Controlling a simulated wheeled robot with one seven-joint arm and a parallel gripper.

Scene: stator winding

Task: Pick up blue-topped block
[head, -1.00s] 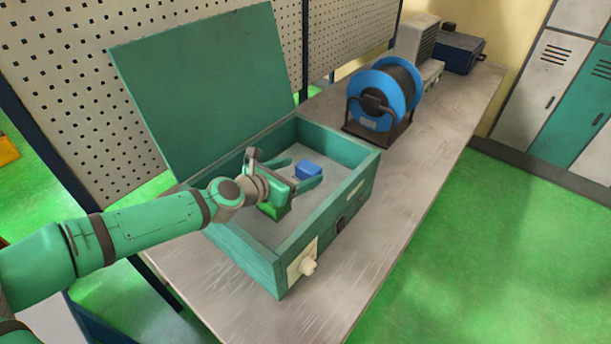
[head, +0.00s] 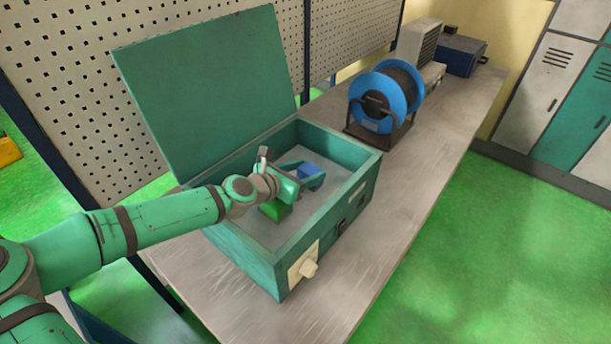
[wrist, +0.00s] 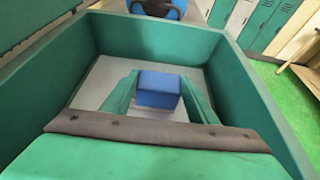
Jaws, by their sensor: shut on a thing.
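The blue-topped block (head: 311,174) is inside the open green box (head: 323,233), near its middle. It also shows in the wrist view (wrist: 158,88), with a bright blue top and a darker blue front. My gripper (head: 304,176) reaches down into the box and is shut on the block, one finger on each side. In the wrist view the fingers (wrist: 158,97) run forward along the block's left and right sides. A green block (head: 275,210) lies on the box floor below my wrist. The block's underside is hidden, so I cannot tell whether it touches the floor.
The box's raised lid (head: 210,95) stands at the back left, and its walls surround my gripper. A blue cable reel (head: 382,95) stands behind the box on the workbench (head: 430,150). A dark blue case (head: 462,55) sits farther back. The bench right of the box is clear.

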